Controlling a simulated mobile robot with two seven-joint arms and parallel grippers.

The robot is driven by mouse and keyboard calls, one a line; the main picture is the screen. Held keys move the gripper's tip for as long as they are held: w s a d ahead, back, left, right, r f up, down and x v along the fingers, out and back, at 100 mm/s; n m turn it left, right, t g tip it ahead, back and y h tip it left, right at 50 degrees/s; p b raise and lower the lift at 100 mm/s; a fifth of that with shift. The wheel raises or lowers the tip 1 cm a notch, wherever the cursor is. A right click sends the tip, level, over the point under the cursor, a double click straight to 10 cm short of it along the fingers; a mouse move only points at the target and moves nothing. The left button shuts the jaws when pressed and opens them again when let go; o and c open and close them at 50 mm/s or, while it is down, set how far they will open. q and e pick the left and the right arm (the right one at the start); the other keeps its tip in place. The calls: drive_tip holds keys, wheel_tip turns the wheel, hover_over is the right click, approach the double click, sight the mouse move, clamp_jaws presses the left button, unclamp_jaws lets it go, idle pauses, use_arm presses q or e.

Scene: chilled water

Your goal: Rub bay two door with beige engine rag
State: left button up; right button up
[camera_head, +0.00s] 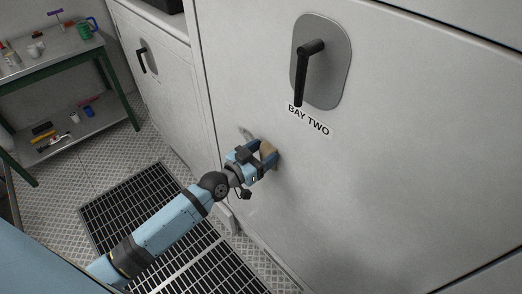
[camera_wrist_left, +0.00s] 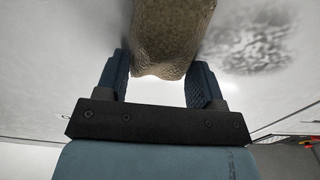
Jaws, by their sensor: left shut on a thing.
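The bay two door (camera_head: 370,180) is a large pale grey panel with a "BAY TWO" label (camera_head: 308,120) and a black lever handle (camera_head: 304,72) on a grey plate. My left gripper (camera_head: 268,155) is shut on the beige engine rag (camera_head: 268,149), low on the door left of and below the label. The rag also shows in the left wrist view (camera_wrist_left: 172,40) between the fingers, up against the door. A grey smudge (camera_head: 245,133) marks the door just left of the gripper; a dark speckled patch (camera_wrist_left: 254,47) shows beside the rag in the left wrist view. My right gripper is out of view.
A green-framed table (camera_head: 52,60) at the far left holds a green mug (camera_head: 84,29) and small items, with more on its lower shelf (camera_head: 70,128). Another door with a handle (camera_head: 141,60) adjoins on the left. Black floor grating (camera_head: 130,205) lies below my arm.

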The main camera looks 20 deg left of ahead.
use_arm(q)
drive_tip(key=shift+a+r, duration=0.1)
drive_tip(key=shift+r, duration=0.2)
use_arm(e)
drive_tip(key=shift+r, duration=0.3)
use_arm(q)
drive_tip(key=a, duration=0.1)
drive_tip(key=w+a+b, duration=0.1)
drive_tip(key=a, duration=0.1)
drive_tip(key=shift+w+a+f+b, duration=0.1)
drive_tip(key=shift+w+a+b, duration=0.05)
drive_tip(key=shift+a+b, duration=0.15)
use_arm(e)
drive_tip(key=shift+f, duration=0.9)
